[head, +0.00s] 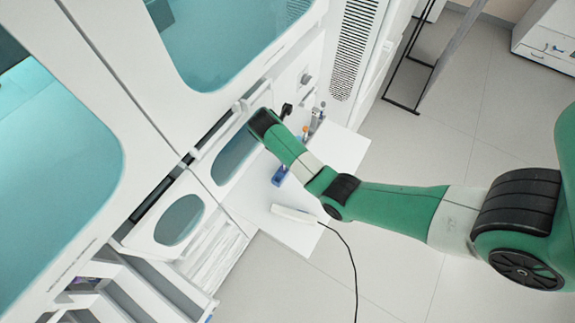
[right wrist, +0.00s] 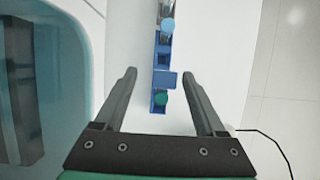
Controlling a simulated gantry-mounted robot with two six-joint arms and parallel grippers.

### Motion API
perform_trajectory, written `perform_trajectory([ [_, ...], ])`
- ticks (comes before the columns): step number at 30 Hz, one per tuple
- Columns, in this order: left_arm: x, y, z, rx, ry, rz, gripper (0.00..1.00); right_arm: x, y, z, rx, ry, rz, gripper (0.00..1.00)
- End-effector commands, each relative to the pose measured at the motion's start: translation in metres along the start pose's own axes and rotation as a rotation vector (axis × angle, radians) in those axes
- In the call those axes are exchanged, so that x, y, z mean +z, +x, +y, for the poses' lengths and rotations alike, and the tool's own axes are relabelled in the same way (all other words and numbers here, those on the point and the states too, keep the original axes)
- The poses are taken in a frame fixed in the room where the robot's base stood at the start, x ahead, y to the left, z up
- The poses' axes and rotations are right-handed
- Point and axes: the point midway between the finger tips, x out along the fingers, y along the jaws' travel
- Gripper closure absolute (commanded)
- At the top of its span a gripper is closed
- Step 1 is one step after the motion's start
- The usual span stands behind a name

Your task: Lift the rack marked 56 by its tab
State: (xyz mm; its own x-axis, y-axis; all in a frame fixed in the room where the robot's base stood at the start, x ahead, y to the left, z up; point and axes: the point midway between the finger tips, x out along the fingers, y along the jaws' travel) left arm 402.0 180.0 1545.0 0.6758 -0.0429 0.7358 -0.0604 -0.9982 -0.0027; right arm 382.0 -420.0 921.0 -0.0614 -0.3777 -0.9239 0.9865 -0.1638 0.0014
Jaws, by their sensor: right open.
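A narrow blue rack (right wrist: 162,62) stands on the white shelf, seen from above in the right wrist view. A flat blue tab (right wrist: 166,80) juts from its side. One tube has a teal cap (right wrist: 161,97) and another a light blue cap (right wrist: 168,25). No number is readable. My right gripper (right wrist: 161,73) is open and empty, its fingers on either side of the rack's near part in the picture; I cannot tell the height gap. In the head view my right arm covers most of the rack, leaving a blue end (head: 279,176) showing. My left gripper is not in view.
The white shelf (head: 338,150) has free room to the right of the rack. A white handheld device (head: 294,214) with a black cable lies near its front edge. A white cabinet with a tinted window (head: 236,155) stands close on the left.

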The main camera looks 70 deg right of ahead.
Motion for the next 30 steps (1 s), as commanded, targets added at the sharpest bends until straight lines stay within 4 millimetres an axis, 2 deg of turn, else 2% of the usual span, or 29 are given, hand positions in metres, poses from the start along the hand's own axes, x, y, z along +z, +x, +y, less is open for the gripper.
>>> perform_trajectory([
  [1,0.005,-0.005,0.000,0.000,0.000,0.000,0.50,-0.001,0.013,-0.004,-0.005,0.001,0.001,0.28],
  [6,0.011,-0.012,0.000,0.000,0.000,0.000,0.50,0.000,0.039,-0.006,-0.003,0.000,0.001,0.28],
  [14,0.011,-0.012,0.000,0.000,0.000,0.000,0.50,0.001,0.042,-0.005,0.000,0.000,0.001,0.28],
  [26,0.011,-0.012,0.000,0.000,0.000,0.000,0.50,0.001,0.041,-0.005,-0.001,0.000,0.001,0.98],
  [30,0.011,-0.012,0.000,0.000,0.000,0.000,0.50,0.001,0.041,-0.005,0.000,0.000,0.000,1.00],
])
